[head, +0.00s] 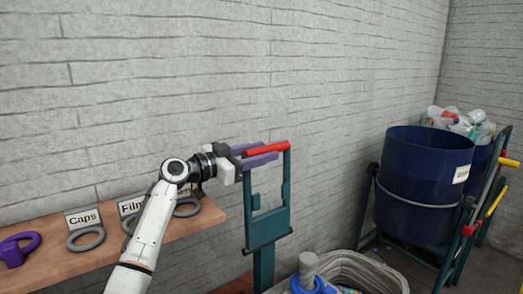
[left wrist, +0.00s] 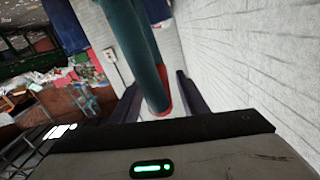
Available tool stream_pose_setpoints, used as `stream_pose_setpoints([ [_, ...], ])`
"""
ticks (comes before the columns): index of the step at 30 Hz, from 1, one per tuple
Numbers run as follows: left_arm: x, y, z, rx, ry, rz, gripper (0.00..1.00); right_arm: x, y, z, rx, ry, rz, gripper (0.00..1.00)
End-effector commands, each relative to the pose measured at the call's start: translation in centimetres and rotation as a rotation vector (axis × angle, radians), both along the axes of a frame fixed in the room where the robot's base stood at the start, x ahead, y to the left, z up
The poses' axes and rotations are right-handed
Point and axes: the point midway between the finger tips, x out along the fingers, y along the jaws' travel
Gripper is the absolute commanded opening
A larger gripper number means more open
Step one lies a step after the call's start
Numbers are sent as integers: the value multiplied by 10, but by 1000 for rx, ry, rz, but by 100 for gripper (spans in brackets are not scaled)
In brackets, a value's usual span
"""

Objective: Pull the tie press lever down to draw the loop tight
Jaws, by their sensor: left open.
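The tie press (head: 266,225) is a teal frame with a red lever bar (head: 266,148) across its top, in front of the brick wall. My left gripper (head: 263,155) is open at the bar, its purple fingers close to it in the head view. In the left wrist view, a teal tube with a red part (left wrist: 164,95) lies between the two spread fingers (left wrist: 158,98). I cannot tell whether the fingers touch the bar. The loop cannot be made out. My right gripper is not in view.
A wooden shelf (head: 98,247) at left holds grey rings, a purple ring (head: 18,248) and signs such as "Caps" (head: 84,219). A pale bag-lined container (head: 365,270) with bottles stands at the press's lower right. A blue drum (head: 420,185) stands farther right.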

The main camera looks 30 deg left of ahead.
Motion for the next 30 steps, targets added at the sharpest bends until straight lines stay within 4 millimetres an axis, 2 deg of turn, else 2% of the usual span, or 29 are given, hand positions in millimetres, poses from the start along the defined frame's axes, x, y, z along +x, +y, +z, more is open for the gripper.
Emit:
stream_pose_setpoints([
  [8, 2, -1, 0, 1, 0, 0, 40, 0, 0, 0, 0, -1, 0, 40],
  [15, 2, -1, 0, 1, 0, 0, 1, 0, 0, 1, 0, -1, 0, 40],
  [16, 2, -1, 0, 1, 0, 0, 0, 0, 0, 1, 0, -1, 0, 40],
  [24, 0, -4, -1, 14, -5, 0, 0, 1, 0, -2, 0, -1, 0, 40],
  [30, -9, -25, -4, 85, -34, -1, 0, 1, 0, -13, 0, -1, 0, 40],
])
